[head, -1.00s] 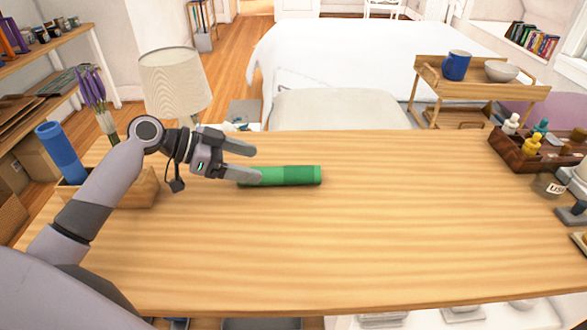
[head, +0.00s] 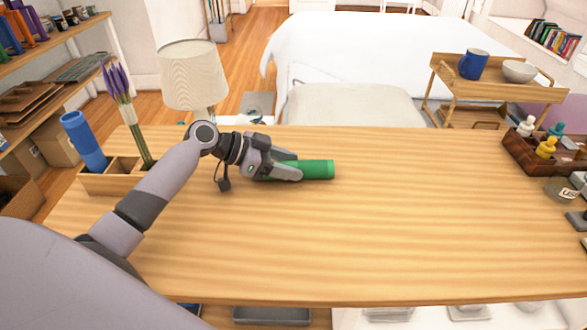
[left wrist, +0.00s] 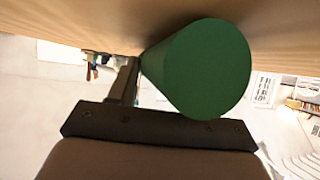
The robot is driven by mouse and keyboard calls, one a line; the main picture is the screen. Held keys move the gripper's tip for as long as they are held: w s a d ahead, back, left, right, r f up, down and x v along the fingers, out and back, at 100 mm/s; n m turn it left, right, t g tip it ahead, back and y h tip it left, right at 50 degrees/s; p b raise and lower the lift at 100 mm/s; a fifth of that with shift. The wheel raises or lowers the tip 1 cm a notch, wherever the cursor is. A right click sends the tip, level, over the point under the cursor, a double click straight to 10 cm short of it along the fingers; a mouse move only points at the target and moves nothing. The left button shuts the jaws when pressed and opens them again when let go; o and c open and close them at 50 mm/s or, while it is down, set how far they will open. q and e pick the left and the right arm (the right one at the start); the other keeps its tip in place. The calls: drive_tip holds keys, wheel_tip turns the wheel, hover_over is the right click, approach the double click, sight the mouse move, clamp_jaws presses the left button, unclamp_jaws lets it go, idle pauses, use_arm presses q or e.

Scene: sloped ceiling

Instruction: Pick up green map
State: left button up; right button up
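The green map (head: 318,169) is a rolled green tube lying on the wooden table (head: 360,230) near its far edge. My left gripper (head: 293,164) is low at the map's left part, its two fingers on either side of it and hiding that part. In the left wrist view the map's round end (left wrist: 208,70) is very close, and one finger (left wrist: 122,82) shows beside it; the other finger is hidden. I cannot tell whether the fingers press on the map. My right gripper is out of view.
A wooden holder (head: 105,183) with a blue roll (head: 83,140) and purple flowers (head: 121,85) stands at the table's left. A lamp (head: 192,75) is behind my left wrist. A bottle crate (head: 525,156) is at the right. The table's middle is clear.

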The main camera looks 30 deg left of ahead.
use_arm(q)
drive_tip(key=c, duration=0.5)
